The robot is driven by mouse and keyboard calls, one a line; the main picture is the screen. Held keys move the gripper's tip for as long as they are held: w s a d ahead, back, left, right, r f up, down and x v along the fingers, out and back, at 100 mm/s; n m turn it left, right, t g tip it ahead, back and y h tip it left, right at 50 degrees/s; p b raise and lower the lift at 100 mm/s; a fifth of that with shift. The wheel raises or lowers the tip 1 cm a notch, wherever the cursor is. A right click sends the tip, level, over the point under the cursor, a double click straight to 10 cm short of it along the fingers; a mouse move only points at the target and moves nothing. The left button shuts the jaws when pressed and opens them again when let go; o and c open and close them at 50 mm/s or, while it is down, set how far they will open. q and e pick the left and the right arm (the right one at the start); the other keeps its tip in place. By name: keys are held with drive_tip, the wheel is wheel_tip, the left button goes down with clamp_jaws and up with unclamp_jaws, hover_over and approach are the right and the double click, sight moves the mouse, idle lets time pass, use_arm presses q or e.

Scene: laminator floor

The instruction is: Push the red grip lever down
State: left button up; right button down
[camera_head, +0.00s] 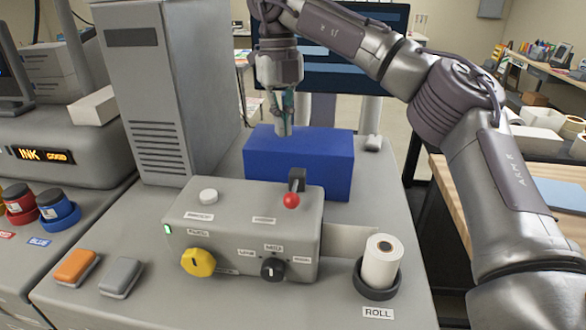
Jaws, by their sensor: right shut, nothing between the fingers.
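The red grip lever (291,200) shows as a red ball on a dark arm at the back right of the grey control box (240,215). The ball faces me, low near the top face of the box. My right gripper (284,130) points down above the blue block (320,165), behind the lever and apart from it in the picture. Its fingers are shut and empty. Whether the fingertips touch the blue block I cannot tell. My left gripper is not in view.
The box front has a yellow knob (198,262) and a black selector knob (272,269); a white button (208,196) is on top. A paper roll (381,262) stands at right. A tall grey cabinet (145,95) rises at back left. Orange (76,266) and grey (121,276) blocks lie front left.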

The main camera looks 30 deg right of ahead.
drive_tip(key=shift+w+r, duration=0.2)
drive_tip(key=shift+r, duration=2)
